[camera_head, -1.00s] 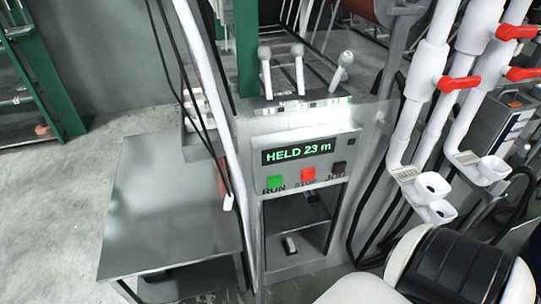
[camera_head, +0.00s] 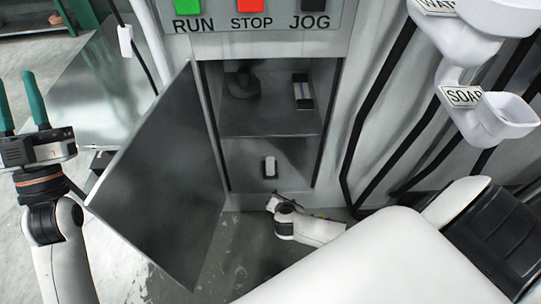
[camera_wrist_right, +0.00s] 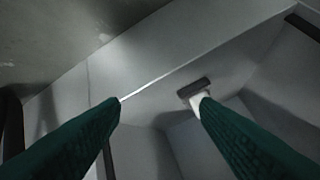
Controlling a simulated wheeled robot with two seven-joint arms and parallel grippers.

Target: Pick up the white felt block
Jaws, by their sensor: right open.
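The white felt block (camera_head: 270,167) stands on the floor of the lower compartment of the open cabinet. In the right wrist view a white block with a dark grey top (camera_wrist_right: 194,88) shows just beyond the right-hand fingertip, which partly hides it. My right gripper (camera_wrist_right: 160,104) is open, its green fingers apart with nothing between the tips. In the head view my right wrist (camera_head: 285,218) is low in front of the cabinet, below the block; its fingers are not clear there. My left gripper (camera_head: 22,115) is open and empty at the far left, fingers up.
A grey door panel (camera_head: 165,175) stands open left of the cabinet. The upper shelf (camera_head: 270,122) holds a dark object (camera_head: 243,84) and a small dark-and-white box (camera_head: 302,92). Black hoses and white SOAP spout (camera_head: 505,118) are at the right.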

